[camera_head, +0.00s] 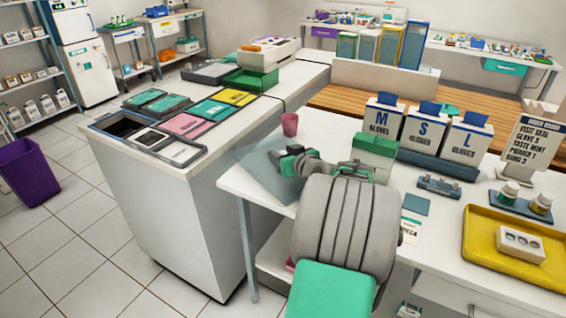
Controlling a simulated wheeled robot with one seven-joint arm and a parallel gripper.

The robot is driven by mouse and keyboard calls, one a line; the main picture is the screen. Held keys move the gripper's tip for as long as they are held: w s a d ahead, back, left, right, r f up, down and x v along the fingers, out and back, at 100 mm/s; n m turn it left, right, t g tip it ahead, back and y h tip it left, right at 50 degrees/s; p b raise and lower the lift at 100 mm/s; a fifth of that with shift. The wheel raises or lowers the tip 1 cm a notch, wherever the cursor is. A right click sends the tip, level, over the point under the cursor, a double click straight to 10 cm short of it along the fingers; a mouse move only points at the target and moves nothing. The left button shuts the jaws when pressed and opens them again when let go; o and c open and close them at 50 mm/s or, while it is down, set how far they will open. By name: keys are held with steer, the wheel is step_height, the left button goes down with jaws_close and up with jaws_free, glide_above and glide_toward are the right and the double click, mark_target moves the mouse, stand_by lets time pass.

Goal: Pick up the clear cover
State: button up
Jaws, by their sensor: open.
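A clear, bluish see-through sheet, which looks like the clear cover (262,172), lies at the left end of the white table, near its front-left edge. My gripper (288,160), dark grey with green parts, is over the right part of the cover. It is open, and nothing shows between its fingers. I cannot tell whether the fingers touch the cover. My arm hides the table area in front of and to the right of the cover.
A pink cup (290,124) stands just behind my gripper. A green box (375,145) and glove boxes (425,125) stand to the right. A yellow tray (480,232) is at the far right. A white counter (200,185) with coloured bins stands left of the table.

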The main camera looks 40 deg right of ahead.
jaws_close()
stand_by(0.4)
